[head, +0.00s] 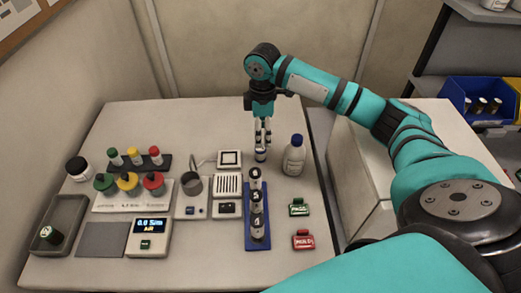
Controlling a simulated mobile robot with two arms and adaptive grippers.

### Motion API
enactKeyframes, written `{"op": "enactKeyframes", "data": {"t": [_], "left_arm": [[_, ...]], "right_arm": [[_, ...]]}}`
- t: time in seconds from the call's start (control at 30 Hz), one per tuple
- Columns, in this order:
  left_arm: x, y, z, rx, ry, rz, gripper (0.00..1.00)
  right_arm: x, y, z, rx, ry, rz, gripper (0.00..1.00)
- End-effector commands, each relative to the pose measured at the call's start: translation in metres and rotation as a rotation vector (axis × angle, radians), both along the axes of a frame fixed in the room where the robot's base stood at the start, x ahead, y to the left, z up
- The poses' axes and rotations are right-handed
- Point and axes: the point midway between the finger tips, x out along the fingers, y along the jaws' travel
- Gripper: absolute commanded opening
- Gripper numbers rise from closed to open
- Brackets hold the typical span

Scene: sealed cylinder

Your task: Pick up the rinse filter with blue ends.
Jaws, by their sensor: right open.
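My right gripper (262,143) points straight down over the back right of the table, its two fingers open. A small white cylinder with dark ends (261,154) stands upright at the fingertips; it may be the rinse filter, but I cannot tell if its ends are blue. I cannot tell whether the fingers are around it or just above it. Several similar black-and-white cylinders (257,205) stand in a row on a blue rack (248,243), nearer the front. My left gripper is not in view.
A white bottle with a blue cap (293,158) stands close right of the gripper. Green and red labelled blocks (303,240) lie at the table's right edge.

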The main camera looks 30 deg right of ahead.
Motion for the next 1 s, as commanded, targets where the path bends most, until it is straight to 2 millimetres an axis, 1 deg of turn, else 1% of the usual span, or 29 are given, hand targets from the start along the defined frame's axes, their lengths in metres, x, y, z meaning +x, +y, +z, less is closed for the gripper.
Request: {"op": "enactKeyframes", "data": {"t": [0.03, 0.1, 0.2, 0.3, 0.37, 0.5, 0.6, 0.67, 0.77, 0.93, 0.97, 1.0], "left_arm": [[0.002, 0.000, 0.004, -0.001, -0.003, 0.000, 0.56], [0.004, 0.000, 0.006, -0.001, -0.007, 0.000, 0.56], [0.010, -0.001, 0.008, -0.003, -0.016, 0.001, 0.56], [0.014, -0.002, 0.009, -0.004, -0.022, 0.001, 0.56], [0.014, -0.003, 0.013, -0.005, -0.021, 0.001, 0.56], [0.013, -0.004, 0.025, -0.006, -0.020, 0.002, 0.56], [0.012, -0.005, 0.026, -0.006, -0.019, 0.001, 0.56], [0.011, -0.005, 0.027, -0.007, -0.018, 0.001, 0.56], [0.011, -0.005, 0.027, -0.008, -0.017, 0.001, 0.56], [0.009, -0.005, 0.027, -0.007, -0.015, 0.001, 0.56], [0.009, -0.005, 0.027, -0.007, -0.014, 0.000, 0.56], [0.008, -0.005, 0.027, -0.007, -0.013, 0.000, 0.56]], "right_arm": [[-0.001, 0.000, -0.008, -0.001, 0.004, 0.000, 0.61], [0.000, 0.000, -0.018, -0.001, 0.003, 0.000, 0.61], [0.000, 0.000, -0.027, 0.001, 0.001, 0.001, 0.61], [0.000, 0.001, -0.031, 0.000, 0.000, 0.001, 0.61], [0.001, 0.001, -0.036, 0.000, 0.001, 0.001, 0.61], [0.002, 0.005, -0.056, 0.000, 0.004, 0.000, 0.61], [0.002, 0.004, -0.071, 0.000, 0.001, 0.000, 0.61], [0.002, 0.004, -0.077, 0.000, 0.001, 0.001, 0.61], [0.003, 0.004, -0.082, -0.001, -0.001, 0.002, 0.61], [0.003, 0.004, -0.082, -0.001, -0.002, 0.002, 0.61], [0.003, 0.004, -0.082, -0.001, -0.002, 0.002, 0.59], [0.003, 0.004, -0.082, -0.001, -0.002, 0.002, 0.54]]}}
